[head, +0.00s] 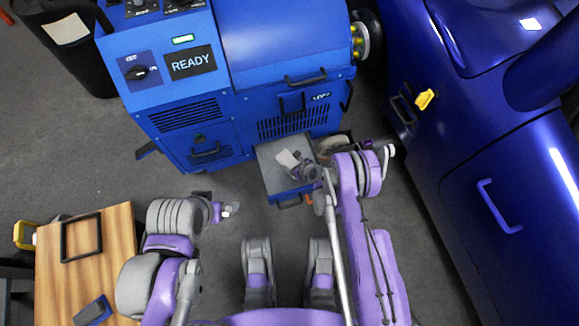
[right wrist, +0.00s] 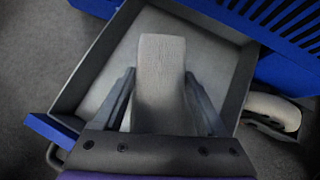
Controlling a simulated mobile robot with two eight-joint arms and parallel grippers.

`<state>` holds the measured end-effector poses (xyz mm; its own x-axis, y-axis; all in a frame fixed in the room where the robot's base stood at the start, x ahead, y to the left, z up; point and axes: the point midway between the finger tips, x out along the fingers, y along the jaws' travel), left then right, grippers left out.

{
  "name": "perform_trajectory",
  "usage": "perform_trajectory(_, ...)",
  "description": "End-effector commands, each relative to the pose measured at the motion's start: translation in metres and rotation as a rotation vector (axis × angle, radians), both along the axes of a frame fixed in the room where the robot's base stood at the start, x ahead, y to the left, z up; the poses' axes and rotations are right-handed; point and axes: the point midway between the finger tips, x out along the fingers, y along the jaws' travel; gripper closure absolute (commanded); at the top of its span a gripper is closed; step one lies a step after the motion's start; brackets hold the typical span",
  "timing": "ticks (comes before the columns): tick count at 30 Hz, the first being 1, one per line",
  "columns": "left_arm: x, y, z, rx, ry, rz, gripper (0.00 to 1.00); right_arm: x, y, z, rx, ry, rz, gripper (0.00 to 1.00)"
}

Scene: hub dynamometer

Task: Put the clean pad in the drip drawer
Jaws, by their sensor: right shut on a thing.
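The pad (right wrist: 160,60) is a pale, plain, unstained block, also small in the head view (head: 287,158). My right gripper (head: 301,166) is shut on it, one finger on each side in the right wrist view (right wrist: 159,88). The drip drawer (head: 268,158) is a grey open tray pulled out from the blue machine's base; its pale floor shows in the right wrist view (right wrist: 217,62). The pad is over the drawer's inside; I cannot tell whether it touches the floor. My left gripper (head: 230,209) is left of the drawer, away from it, too small to read.
The blue machine (head: 280,50) with a READY display stands behind the drawer. A blue car-like body (head: 470,130) with a yellow handle (head: 425,99) is at right. A wooden table (head: 85,270) at lower left bears a black frame (head: 81,237). A dark bin (head: 85,70) stands upper left.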

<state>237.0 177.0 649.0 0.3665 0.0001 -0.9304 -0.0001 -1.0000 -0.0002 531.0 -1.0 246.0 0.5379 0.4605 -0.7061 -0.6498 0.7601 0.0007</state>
Motion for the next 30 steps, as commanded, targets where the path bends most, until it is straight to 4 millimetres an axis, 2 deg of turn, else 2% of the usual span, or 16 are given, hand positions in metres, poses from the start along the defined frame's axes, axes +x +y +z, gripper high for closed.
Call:
perform_trajectory(1,0.001,0.000,-0.003,0.000,0.000,0.000,0.00,0.000,0.000,-0.011,0.000,0.000,0.000,0.90)
perform_trajectory(8,0.001,0.000,-0.007,0.000,0.000,0.000,0.00,0.000,0.000,-0.029,0.000,0.000,0.000,0.90)
perform_trajectory(15,0.003,0.000,-0.013,0.000,-0.001,0.000,0.00,0.001,-0.001,-0.060,-0.001,0.000,-0.001,0.90)
perform_trajectory(21,0.002,0.000,-0.012,0.000,-0.001,0.000,0.00,0.000,-0.001,-0.061,-0.001,0.000,-0.001,0.90)
perform_trajectory(22,0.002,0.000,-0.012,0.000,-0.001,0.000,0.00,0.000,-0.001,-0.061,-0.001,0.001,0.000,0.20)
perform_trajectory(25,0.002,0.000,-0.012,0.000,-0.001,0.000,0.00,0.000,-0.001,-0.060,-0.001,0.001,0.000,0.03)
perform_trajectory(26,0.002,0.000,-0.012,0.000,-0.001,0.000,0.00,0.000,-0.001,-0.060,-0.001,0.001,0.000,0.00)
perform_trajectory(30,0.002,0.000,-0.012,0.000,-0.001,0.000,0.00,0.000,0.000,-0.060,-0.001,0.001,0.000,0.00)
